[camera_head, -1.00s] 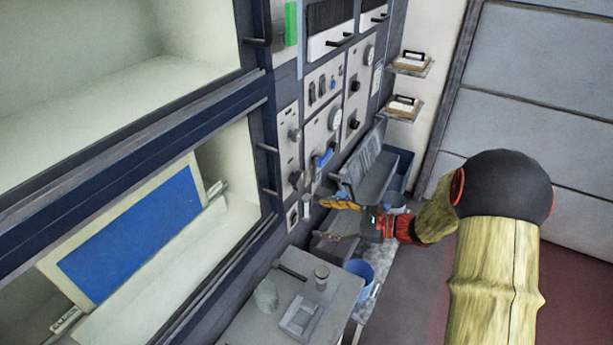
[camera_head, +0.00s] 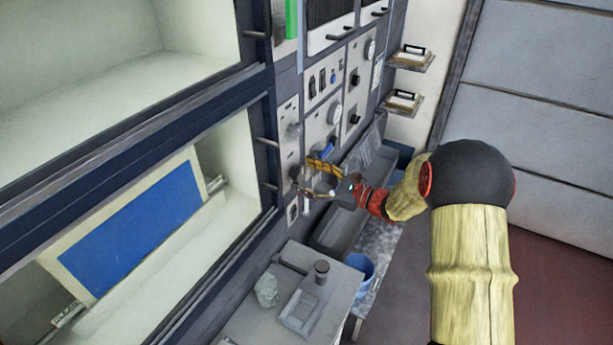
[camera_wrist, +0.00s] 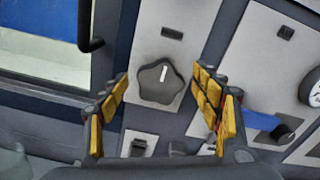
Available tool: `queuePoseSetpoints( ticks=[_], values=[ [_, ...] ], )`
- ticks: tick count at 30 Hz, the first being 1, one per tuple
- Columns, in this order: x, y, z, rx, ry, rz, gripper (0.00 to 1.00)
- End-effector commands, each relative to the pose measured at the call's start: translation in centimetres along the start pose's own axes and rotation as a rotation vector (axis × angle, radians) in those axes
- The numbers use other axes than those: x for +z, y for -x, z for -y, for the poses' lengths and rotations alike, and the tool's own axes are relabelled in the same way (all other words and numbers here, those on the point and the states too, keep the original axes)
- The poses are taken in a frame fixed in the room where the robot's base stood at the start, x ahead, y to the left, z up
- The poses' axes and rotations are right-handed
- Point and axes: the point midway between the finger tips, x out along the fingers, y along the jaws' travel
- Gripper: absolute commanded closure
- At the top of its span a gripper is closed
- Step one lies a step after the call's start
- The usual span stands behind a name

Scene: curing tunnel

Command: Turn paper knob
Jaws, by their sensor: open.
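A dark star-shaped knob (camera_wrist: 160,83) with a white pointer mark sits on a light panel plate in the wrist view. The mark points nearly straight up, tilted slightly right. My gripper (camera_wrist: 165,105) is open, with one yellow-padded finger on either side of the knob. The fingers look apart from it, and the gap in depth is hard to tell. In the head view my gripper (camera_head: 306,182) is at the lower left of the control panel, in front of the same plate; the knob there is small and partly hidden. I cannot read any label on it.
A blue lever (camera_wrist: 262,121) and a round gauge (camera_wrist: 312,90) are right of my fingers. A black handle (camera_wrist: 88,30) is at the upper left. In the head view, a grey table (camera_head: 255,318) with a jar and tools stands below, beside a blue bucket (camera_head: 360,268).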

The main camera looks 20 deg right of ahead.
Motion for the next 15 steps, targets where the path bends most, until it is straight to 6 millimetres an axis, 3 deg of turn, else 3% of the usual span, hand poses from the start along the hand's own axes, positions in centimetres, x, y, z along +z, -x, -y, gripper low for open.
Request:
queuePoseSetpoints(
  ticks=[8,15],
  values=[
    [-0.01,-0.14,-0.02,0.000,0.000,0.000,0.36],
    [-0.02,-0.12,-0.03,0.000,0.000,0.000,0.49]
  ],
)
